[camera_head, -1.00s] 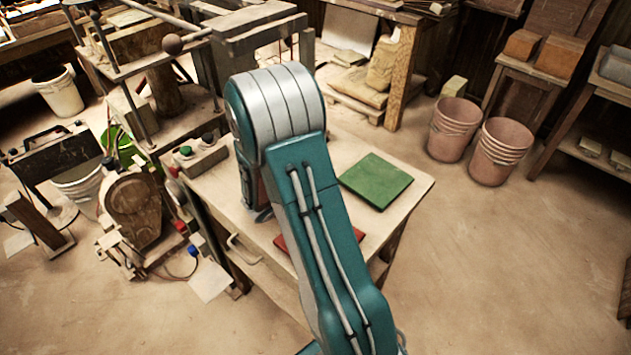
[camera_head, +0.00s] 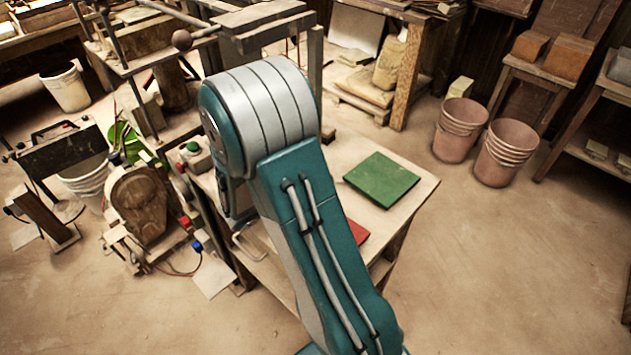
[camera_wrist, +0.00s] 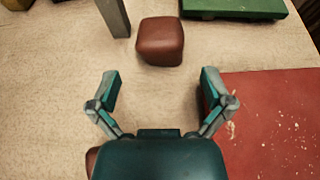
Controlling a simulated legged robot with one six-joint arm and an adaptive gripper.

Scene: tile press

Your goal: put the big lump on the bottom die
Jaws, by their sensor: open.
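A reddish-brown lump (camera_wrist: 160,42) with rounded edges sits on the pale table, ahead of my gripper (camera_wrist: 161,90) in the wrist view. My gripper is open and empty, its two fingers apart, and the lump lies beyond the fingertips, roughly in line with the gap. A second brown thing (camera_wrist: 91,158) shows only as a sliver at the lower left, mostly hidden by my gripper; its size cannot be told. In the head view my arm hides the lumps and my gripper. I cannot make out the bottom die for certain in either view.
A red mat (camera_wrist: 275,125) lies right of my gripper, and a green board (camera_head: 381,180) lies at the table's far right. A grey post (camera_wrist: 113,17) stands just left of the lump.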

